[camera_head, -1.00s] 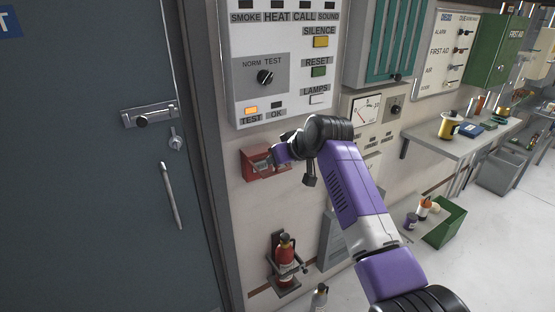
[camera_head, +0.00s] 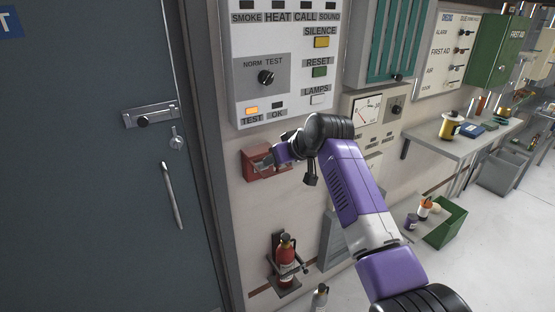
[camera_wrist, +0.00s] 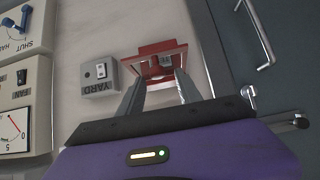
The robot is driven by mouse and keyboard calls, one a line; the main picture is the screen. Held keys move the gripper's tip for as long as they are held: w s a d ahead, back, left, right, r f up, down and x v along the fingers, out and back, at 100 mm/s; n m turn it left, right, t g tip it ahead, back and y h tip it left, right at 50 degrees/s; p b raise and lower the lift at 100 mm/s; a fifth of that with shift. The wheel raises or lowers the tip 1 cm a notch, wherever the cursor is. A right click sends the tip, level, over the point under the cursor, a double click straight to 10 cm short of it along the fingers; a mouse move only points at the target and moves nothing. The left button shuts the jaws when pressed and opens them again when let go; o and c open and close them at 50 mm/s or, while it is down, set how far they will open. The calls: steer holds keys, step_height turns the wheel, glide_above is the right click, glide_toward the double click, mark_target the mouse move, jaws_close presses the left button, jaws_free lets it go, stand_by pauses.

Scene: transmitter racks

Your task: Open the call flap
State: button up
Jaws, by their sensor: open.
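The red call box (camera_head: 256,166) is on the wall below the large alarm panel, to the right of the door. My gripper (camera_head: 265,161) is in front of it and covers part of its front. In the wrist view, the red call box (camera_wrist: 151,49) is beyond the fingertips, with a light-edged front and a dark and grey detail in its middle. My gripper (camera_wrist: 161,76) is open there, its two fingers apart with nothing seen held between them. Fingertip contact with the flap cannot be told, nor how far the flap stands open.
A small grey YARD switch box (camera_wrist: 99,77) is beside the call box. The alarm panel (camera_head: 285,60) is above, and a fire extinguisher (camera_head: 286,262) hangs below. The door (camera_head: 90,220) with its bolt and handle is at the left. A shelf (camera_head: 460,146) is at the right.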

steer(key=b+v, duration=0.1)
steer(key=v, duration=0.6)
steer(key=shift+s+b, duration=0.25)
steer(key=shift+b, duration=0.15)
steer(key=shift+d+r, duration=0.15)
step_height(320, 180, up, 7)
steer(key=w+t, duration=0.3)
steer(key=t, duration=0.1)
steer(key=s+d+f+m+t+h, duration=0.1)
steer(key=s+d+f+m+t, duration=0.1)
steer(key=s+d+f, duration=0.35)
steer(key=s+d+f+m+t+h+b, duration=0.1)
steer(key=s+d+f+m+t, duration=0.15)
steer(key=s+f, duration=0.6)
steer(key=s+d+f+m+t+h, duration=0.1)
steer(key=s+d+f+m+t, duration=0.25)
steer(key=s, duration=0.65)
steer(key=s+d+f+g+h, duration=0.1)
steer(key=s+d+f, duration=0.2)
steer(key=s, duration=1)
steer(key=s+d+f+g+b, duration=0.1)
steer(key=s+f, duration=0.3)
steer(key=s, duration=0.9)
steer(key=s+d+f+n+g+h, duration=0.1)
steer(key=s+d+f+g, duration=0.2)
steer(key=s, duration=0.9)
steer(key=shift+s+d+f+h, duration=0.15)
steer(key=shift+s+d+h, duration=0.2)
steer(key=shift+d, duration=0.45)
